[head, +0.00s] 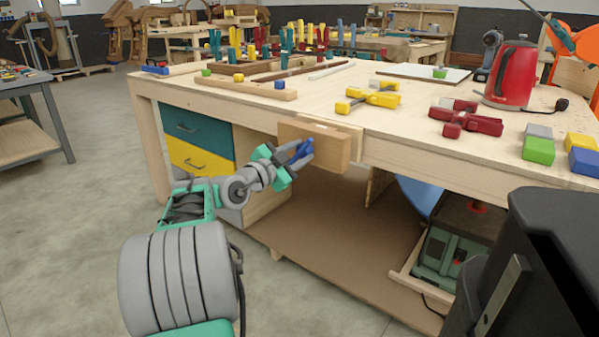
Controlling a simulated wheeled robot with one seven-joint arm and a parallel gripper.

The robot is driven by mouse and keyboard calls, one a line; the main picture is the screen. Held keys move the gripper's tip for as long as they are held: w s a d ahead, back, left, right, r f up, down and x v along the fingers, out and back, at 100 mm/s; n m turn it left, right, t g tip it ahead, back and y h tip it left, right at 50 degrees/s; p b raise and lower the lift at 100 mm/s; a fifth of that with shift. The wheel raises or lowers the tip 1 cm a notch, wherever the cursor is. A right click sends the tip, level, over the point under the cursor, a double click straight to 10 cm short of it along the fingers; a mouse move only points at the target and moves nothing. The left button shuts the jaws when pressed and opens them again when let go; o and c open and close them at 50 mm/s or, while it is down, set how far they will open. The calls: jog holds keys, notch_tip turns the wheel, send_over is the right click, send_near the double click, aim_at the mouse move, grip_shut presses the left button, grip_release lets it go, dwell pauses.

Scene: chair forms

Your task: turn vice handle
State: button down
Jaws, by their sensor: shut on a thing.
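The wooden vice (335,153) is on the front edge of the workbench, its light front jaw block facing me. My gripper (303,150) is at the left part of this block, its blue fingers close together. It is shut on the vice handle, which is mostly hidden behind the fingers and the green gripper body. My arm reaches up to it from the lower left.
The workbench top (330,103) carries yellow clamps (370,97), red clamps (467,121), a red kettle (511,74) and coloured blocks (538,148). Teal and yellow drawers (199,160) are left of my gripper. A green machine (446,250) sits on the lower shelf. The floor at left is clear.

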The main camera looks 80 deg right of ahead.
jog(key=shift+f+m+b, duration=0.25)
jog(key=shift+m+b, duration=0.65)
jog(key=shift+b, duration=0.65)
jog(key=shift+r, duration=0.15)
jog(key=c, duration=1)
grip_release()
jog(key=shift+o, duration=0.2)
jog(key=shift+r, duration=0.1)
jog(key=p+v, duration=0.1)
jog(key=v, duration=0.7)
